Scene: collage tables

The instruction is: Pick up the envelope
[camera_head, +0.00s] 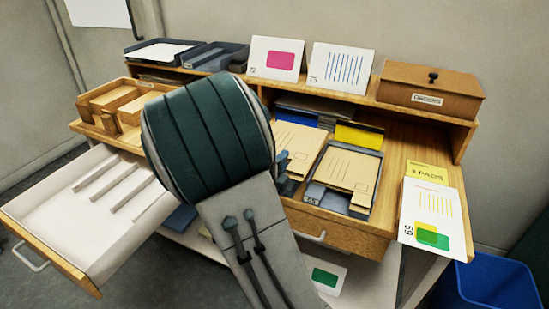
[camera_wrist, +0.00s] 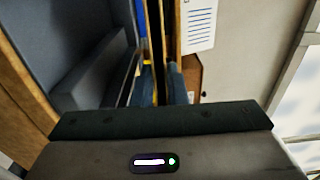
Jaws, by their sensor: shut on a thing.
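Two tan envelopes with printed lines lie in dark trays on the wooden desk in the head view: a left envelope (camera_head: 300,143) and a right envelope (camera_head: 346,169). My gripper (camera_head: 285,172) is at the lower left edge of the left envelope, partly hidden behind my arm. In the wrist view my gripper (camera_wrist: 162,85) is closed with thin edge-on material between its fingers. It appears to be shut on the left envelope, though the grip itself is hard to make out.
An open white drawer (camera_head: 95,210) juts out at the left. A wooden organizer (camera_head: 115,105), white cards (camera_head: 275,58) and a brown box (camera_head: 430,90) stand around the desk. A card with a green patch (camera_head: 432,215) is at the right, above a blue bin (camera_head: 490,287).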

